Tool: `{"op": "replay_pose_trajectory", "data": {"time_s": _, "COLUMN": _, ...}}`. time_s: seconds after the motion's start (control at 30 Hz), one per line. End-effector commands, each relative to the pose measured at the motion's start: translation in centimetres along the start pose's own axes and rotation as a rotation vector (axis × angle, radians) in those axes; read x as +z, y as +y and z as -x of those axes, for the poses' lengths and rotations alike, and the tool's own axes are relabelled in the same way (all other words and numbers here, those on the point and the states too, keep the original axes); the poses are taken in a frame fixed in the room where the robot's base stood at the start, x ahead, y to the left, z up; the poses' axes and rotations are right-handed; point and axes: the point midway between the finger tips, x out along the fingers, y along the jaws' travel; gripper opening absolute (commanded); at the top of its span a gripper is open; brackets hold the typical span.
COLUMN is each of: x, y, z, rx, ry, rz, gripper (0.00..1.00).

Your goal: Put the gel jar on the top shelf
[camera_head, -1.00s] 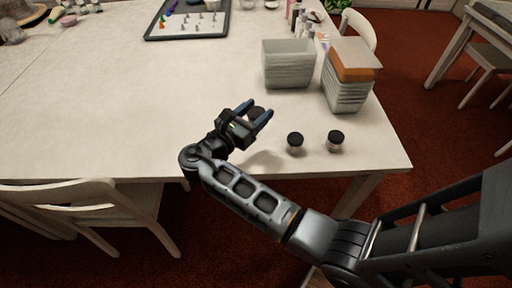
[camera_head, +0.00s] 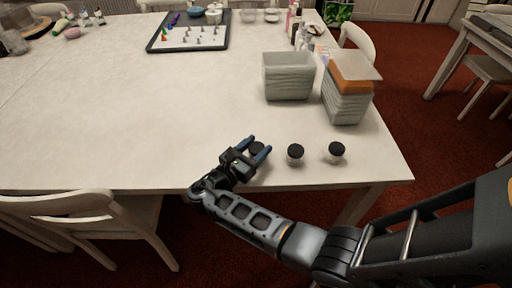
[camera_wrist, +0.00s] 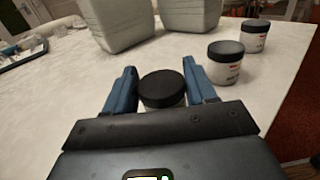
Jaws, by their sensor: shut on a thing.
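Three similar small jars with black lids are near the front right of the white table. My gripper (camera_head: 258,147) is shut on the leftmost jar (camera_head: 257,149). In the wrist view, this jar's black lid (camera_wrist: 161,89) shows between the two blue fingers, and its body is mostly hidden. It is at or close to table height; I cannot tell whether it touches the table. The middle jar (camera_head: 295,155) and the right jar (camera_head: 336,152) stand upright to its right, with pale bodies and labels. I cannot read which is the gel jar. No shelf is clearly in view.
A grey ribbed bin (camera_head: 289,77) and a grey ribbed container with an orange band (camera_head: 347,93) stand behind the jars. A black-edged board with small pieces (camera_head: 188,37) lies farther back. The table's left and middle are clear. A chair (camera_head: 75,215) stands at the front left.

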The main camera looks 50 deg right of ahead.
Motion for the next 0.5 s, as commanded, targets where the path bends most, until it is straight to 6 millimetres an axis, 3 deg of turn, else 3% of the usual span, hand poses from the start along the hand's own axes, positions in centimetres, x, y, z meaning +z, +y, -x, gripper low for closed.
{"op": "replay_pose_trajectory", "data": {"time_s": 0.43, "x": -0.6, "y": 0.01, "z": 0.0, "rx": 0.0, "ry": 0.0, "rz": -0.001, "gripper": 0.24}}
{"op": "replay_pose_trajectory", "data": {"time_s": 0.47, "x": -0.6, "y": 0.01, "z": -0.01, "rx": 0.0, "ry": 0.0, "rz": -0.001, "gripper": 0.57}}
{"op": "replay_pose_trajectory", "data": {"time_s": 0.5, "x": -0.53, "y": 0.01, "z": -0.01, "rx": 0.0, "ry": 0.0, "rz": -0.001, "gripper": 0.6}}
